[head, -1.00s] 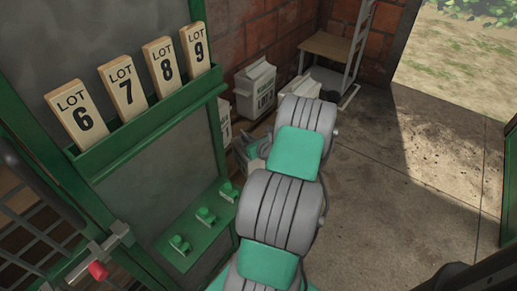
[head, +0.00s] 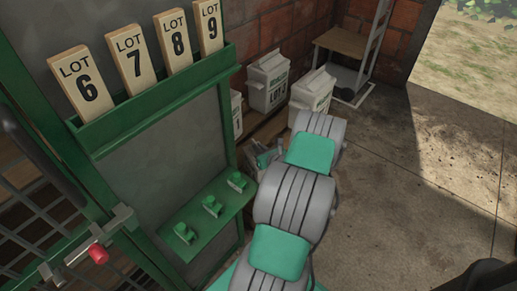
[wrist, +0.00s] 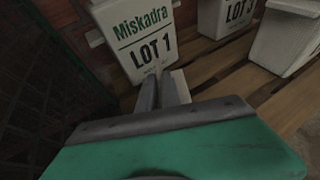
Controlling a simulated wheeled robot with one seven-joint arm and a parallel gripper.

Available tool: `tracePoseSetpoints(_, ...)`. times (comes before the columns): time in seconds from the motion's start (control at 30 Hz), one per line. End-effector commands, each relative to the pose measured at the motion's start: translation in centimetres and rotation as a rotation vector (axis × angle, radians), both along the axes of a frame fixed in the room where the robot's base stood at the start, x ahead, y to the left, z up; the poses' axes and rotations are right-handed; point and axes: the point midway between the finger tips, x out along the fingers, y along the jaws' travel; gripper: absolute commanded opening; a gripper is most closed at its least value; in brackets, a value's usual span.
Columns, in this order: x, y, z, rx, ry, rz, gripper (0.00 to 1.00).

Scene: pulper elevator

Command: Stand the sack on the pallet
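A white sack marked LOT 1 (wrist: 140,38) stands upright in the wrist view, just beyond my fingertips. In the head view a sack at the left (head: 236,113) is mostly hidden by the green panel. A sack marked LOT 3 (wrist: 224,14) stands farther right; a lettered sack (head: 268,82) stands by the brick wall. Another white sack (head: 311,92) stands nearest my arm and shows at the wrist view's right edge (wrist: 286,40). The wooden pallet (wrist: 212,64) lies beneath them. My gripper (wrist: 159,82) has its fingers close together, seemingly with nothing between them.
A green panel with a rack of LOT number plates (head: 138,50) and a shelf with green knobs (head: 210,207) stands left of my arm. A hand truck (head: 362,60) stands at the back wall. The concrete floor (head: 420,190) at right is clear.

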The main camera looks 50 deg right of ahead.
Motion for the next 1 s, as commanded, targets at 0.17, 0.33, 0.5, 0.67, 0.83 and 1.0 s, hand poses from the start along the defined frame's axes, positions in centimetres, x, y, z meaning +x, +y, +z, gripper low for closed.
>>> tracePoseSetpoints(0.17, 0.0, 0.0, 0.1, 0.000, 0.000, 0.000, 0.23)
tracePoseSetpoints(0.33, 0.0, 0.0, 0.1, 0.000, 0.000, 0.000, 0.29)
tracePoseSetpoints(0.5, 0.0, 0.0, 0.3, 0.000, -0.001, 0.000, 0.29)
tracePoseSetpoints(0.67, -1.8, 0.4, 1.3, 0.001, 0.001, -0.005, 0.29)
tracePoseSetpoints(0.83, -5.7, 1.6, 3.2, 0.002, -0.001, -0.007, 0.29)
tracePoseSetpoints(1.0, -9.1, 2.7, 4.5, 0.001, 0.001, -0.005, 0.29)
